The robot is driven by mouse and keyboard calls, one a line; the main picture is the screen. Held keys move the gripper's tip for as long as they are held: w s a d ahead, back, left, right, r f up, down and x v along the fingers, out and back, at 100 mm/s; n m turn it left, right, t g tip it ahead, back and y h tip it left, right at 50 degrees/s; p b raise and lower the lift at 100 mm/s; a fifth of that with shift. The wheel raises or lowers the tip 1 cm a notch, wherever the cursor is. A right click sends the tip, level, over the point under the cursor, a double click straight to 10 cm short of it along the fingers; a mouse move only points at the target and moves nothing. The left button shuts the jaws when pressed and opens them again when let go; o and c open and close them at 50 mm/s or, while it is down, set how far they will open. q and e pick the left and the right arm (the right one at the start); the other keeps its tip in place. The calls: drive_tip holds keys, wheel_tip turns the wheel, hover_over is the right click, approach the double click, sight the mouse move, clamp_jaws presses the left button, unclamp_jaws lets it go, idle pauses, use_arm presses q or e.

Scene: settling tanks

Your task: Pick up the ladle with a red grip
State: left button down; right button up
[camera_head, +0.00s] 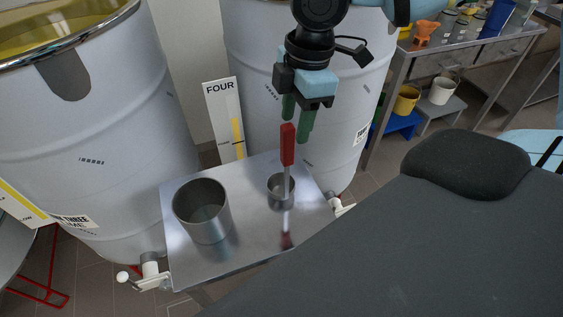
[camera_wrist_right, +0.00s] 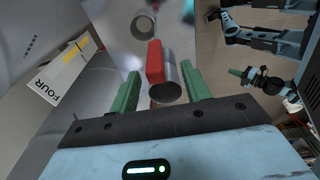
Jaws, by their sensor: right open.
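The ladle with a red grip (camera_head: 287,145) stands upright above a steel table (camera_head: 245,236), its thin shaft reaching down toward a small metal cup (camera_head: 281,200). Its lower end is hard to make out. My right gripper (camera_head: 299,124) is open, with green fingers just above and behind the red grip in the head view. In the right wrist view the red grip (camera_wrist_right: 155,62) shows between the two spread fingers, not clamped. My left gripper (camera_wrist_right: 250,76) appears small at the right of the wrist view; its jaw state is unclear.
A larger metal pot (camera_head: 202,212) stands left on the table. Big pale tanks (camera_head: 110,130) rise close behind and to the left. A sign reading FOUR (camera_head: 223,105) stands between tanks. Valves (camera_head: 148,275) stick out near the table's edge.

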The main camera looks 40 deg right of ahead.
sight(287, 146)
wheel_tip(287, 146, down, 2)
drive_tip(key=shift+w+a+f, duration=0.1)
drive_tip(key=shift+a+f, duration=0.05)
drive_tip(key=shift+w+a+f, duration=0.15)
drive_tip(key=shift+f, duration=0.7)
drive_tip(key=shift+w+a+f, duration=0.1)
drive_tip(key=shift+w+f, duration=0.05)
drive_tip(key=shift+f, duration=0.65)
drive_tip(key=shift+w+a+f, duration=0.15)
drive_tip(key=shift+f, duration=0.7)
clamp_jaws()
drive_tip(key=shift+r, duration=0.1)
